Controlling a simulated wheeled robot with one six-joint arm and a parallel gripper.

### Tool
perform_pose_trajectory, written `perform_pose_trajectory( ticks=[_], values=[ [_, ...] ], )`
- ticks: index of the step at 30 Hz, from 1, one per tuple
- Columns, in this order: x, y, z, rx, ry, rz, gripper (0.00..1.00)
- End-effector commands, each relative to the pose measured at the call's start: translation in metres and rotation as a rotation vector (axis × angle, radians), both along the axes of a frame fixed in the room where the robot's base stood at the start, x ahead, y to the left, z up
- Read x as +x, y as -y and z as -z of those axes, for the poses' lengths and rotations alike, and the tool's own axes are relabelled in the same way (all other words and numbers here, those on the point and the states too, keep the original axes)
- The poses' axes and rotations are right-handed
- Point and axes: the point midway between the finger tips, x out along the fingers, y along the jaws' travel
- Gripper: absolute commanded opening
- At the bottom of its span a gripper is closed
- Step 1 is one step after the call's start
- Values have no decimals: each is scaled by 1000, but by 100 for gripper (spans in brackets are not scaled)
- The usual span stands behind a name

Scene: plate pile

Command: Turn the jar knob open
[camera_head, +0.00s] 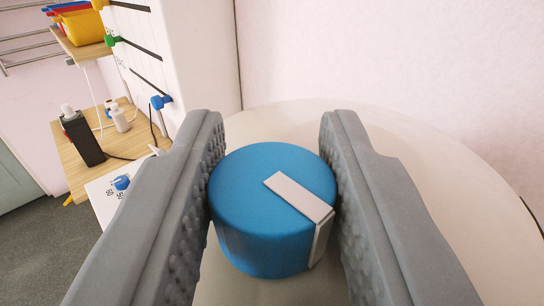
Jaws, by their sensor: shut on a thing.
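The jar knob (245,182) is a thick blue round cap with a white pointer strip (298,197) across its top and down its side. The strip runs from near the middle of the top toward the lower right. My gripper (272,165) has its two grey, studded fingers on the left and right sides of the knob, shut on it. The knob sits over a pale round surface (440,165). What lies under the knob is hidden by it and the fingers.
At left is a white panel (165,40) with slots and coloured sliders. A small blue dial (121,182) sits on a white box. A wooden shelf (60,150) holds a black bottle (83,138) and a white one (119,117). A pink wall (400,50) stands behind.

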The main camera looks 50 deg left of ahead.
Motion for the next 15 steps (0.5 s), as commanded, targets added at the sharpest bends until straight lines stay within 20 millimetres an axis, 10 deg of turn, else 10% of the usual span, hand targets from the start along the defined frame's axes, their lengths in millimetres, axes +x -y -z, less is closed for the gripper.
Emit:
perform_pose_trajectory(
  ticks=[1, 2, 4, 15],
  values=[
    [0, 0, 0, 1, -1, 1, 8],
    [0, 0, 0, 1, -1, 1, 34],
    [0, 0, 0, 1, -1, 1, 48],
    [-2, 2, 0, 0, 0, 1, 51]
  ],
)
